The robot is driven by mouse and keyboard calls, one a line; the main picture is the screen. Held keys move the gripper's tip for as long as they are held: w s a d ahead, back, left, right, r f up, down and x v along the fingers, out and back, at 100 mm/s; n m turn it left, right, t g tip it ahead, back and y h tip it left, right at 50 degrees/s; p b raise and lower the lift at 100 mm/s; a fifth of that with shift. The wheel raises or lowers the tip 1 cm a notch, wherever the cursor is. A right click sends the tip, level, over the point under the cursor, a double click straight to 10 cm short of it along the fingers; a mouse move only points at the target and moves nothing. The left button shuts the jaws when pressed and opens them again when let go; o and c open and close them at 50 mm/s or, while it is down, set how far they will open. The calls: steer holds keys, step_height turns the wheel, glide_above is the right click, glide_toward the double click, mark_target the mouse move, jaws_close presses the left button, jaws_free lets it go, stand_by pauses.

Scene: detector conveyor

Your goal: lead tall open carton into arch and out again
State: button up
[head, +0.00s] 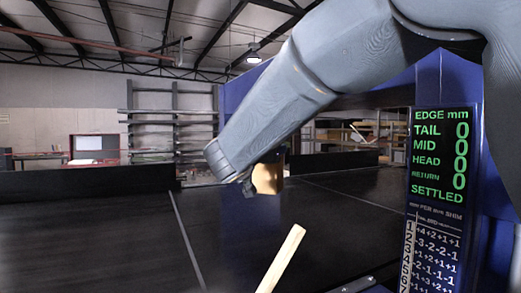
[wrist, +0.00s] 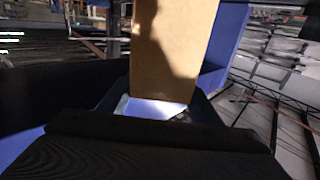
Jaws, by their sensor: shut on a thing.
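A tan cardboard carton (head: 269,179) shows only in part below my arm's end in the head view; its top and full height are hidden. In the wrist view, a tall brown face of the carton (wrist: 170,50) rises up from my gripper, with a dark shadow across it. My gripper (head: 262,176) is shut on the carton, above the black belt. The blue arch (head: 237,92) stands around the belt, partly behind my arm. I cannot tell how far the carton is inside it.
The black belt (head: 110,235) runs across the view with low dark side walls (head: 75,181). A pale wooden stick (head: 283,260) stands out at the front. A panel (head: 440,152) on the right reads zero for tail, mid, head and return, and "settled". Shelving (head: 170,120) stands behind.

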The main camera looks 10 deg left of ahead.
steer(key=w+d+b, duration=0.6)
steer(key=w+d, duration=0.5)
steer(key=d, duration=0.4)
steer(key=w+d+b, duration=0.5)
steer(key=w+d, duration=0.6)
steer(key=d, duration=0.4)
steer(key=s+a+p, duration=0.5)
steer(key=s+a, duration=0.7)
steer(key=a, duration=0.4)
steer(key=s+a+p, duration=0.6)
steer(key=s+a, duration=0.5)
steer(key=a, duration=0.5)
steer(key=shift+s, duration=0.35)
steer(key=shift+a, duration=0.1)
stand_by(0.4)
